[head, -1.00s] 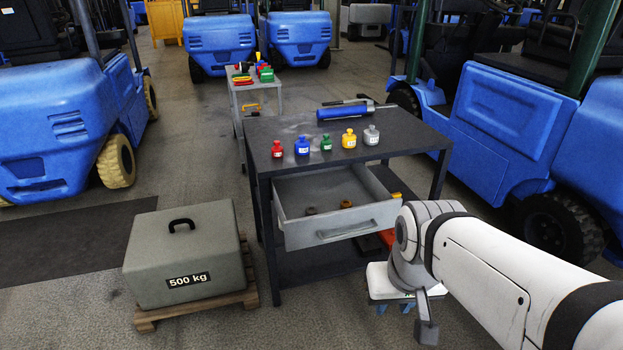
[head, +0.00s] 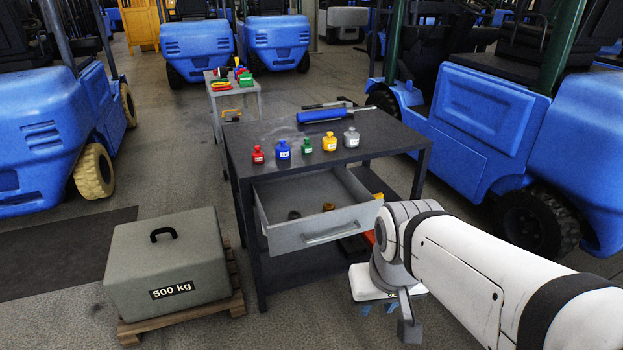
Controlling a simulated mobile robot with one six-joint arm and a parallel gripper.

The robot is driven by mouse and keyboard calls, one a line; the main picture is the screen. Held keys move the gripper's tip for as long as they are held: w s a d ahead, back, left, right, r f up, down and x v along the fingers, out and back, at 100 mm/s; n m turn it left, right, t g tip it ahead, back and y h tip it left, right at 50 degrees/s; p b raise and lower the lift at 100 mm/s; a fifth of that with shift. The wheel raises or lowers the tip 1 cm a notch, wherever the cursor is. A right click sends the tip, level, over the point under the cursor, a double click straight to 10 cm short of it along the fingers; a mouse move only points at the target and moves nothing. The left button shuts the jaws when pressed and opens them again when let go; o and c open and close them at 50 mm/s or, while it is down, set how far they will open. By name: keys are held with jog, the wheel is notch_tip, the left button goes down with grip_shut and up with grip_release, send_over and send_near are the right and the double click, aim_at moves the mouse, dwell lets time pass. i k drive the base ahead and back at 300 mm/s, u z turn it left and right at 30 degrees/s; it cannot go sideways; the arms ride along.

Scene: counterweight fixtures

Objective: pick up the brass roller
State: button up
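A small brass-coloured piece (head: 328,207), likely the brass roller, lies in the open grey drawer (head: 322,238) of the dark table. A darker small round piece (head: 294,215) lies left of it in the same drawer. Both are too small to make out in detail. My gripper (head: 409,330) hangs low at the right front, outside the drawer, below and to the right of it. Only part of it shows beneath my arm, and its fingers cannot be made out clearly.
On the dark tabletop (head: 385,140) stand several coloured weights, with a blue-handled tool (head: 320,116) behind. A grey 500 kg block (head: 165,262) sits on a wooden pallet at left. Blue forklifts stand around.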

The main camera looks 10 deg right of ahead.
aim_at(327, 208)
jog(key=i, duration=1.65)
jog(key=z, duration=0.1)
